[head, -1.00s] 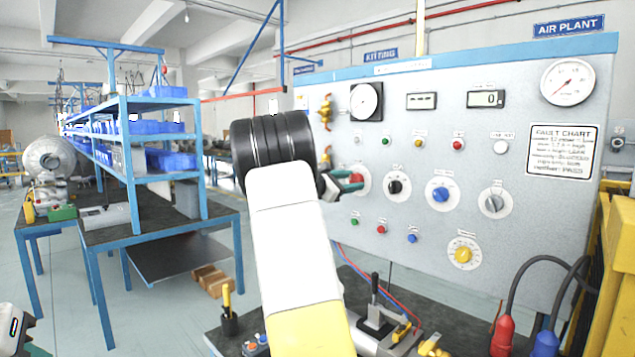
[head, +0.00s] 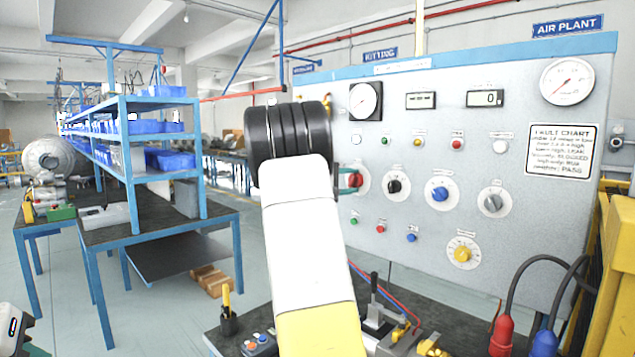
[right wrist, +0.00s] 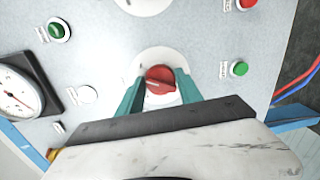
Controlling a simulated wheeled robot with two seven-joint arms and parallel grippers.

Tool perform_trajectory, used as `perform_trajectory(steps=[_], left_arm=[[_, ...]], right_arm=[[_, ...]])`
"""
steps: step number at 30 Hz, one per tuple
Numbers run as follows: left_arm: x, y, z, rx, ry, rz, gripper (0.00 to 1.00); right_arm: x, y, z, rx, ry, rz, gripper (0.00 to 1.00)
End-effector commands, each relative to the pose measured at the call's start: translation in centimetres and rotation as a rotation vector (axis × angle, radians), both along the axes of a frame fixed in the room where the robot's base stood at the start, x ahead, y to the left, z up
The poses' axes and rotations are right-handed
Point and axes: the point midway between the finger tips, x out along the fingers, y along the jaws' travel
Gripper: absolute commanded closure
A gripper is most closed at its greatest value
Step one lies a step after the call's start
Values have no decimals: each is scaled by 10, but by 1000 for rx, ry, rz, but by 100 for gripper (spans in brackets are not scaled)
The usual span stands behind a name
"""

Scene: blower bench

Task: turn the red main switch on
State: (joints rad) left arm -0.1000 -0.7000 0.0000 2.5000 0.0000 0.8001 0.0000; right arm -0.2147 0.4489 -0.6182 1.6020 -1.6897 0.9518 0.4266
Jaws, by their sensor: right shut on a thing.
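The red main switch (head: 355,181) is a round red knob on a white dial plate, at the left of the knob row on the grey panel. My right arm hides part of it in the head view. In the right wrist view the red knob (right wrist: 160,80) sits between the two teal fingers of my right gripper (right wrist: 159,85), which is shut on it. My right gripper also shows at the knob in the head view (head: 348,182). A piece of my left gripper (head: 12,330) shows at the lower left edge, its fingers out of frame.
Black, blue and grey knobs (head: 397,186) stand to the right of the red one, with a yellow knob (head: 462,254) below. Small coloured buttons (head: 412,238) and gauges (head: 365,100) surround them. A dark bench (head: 450,335) with tools stands below the panel.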

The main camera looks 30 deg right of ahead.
Motion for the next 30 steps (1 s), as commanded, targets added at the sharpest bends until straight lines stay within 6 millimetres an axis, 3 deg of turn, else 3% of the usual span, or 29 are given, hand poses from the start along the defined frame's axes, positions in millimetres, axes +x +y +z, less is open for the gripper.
perform_trajectory(steps=[13, 30], left_arm=[[0, 0, 0, 0, 0, 0, 64], [0, 0, 0, 0, 0, 0, 64]], right_arm=[[0, 0, 0, 72, -254, 2, 98], [-1, 0, 0, 88, -307, 1, 98]])
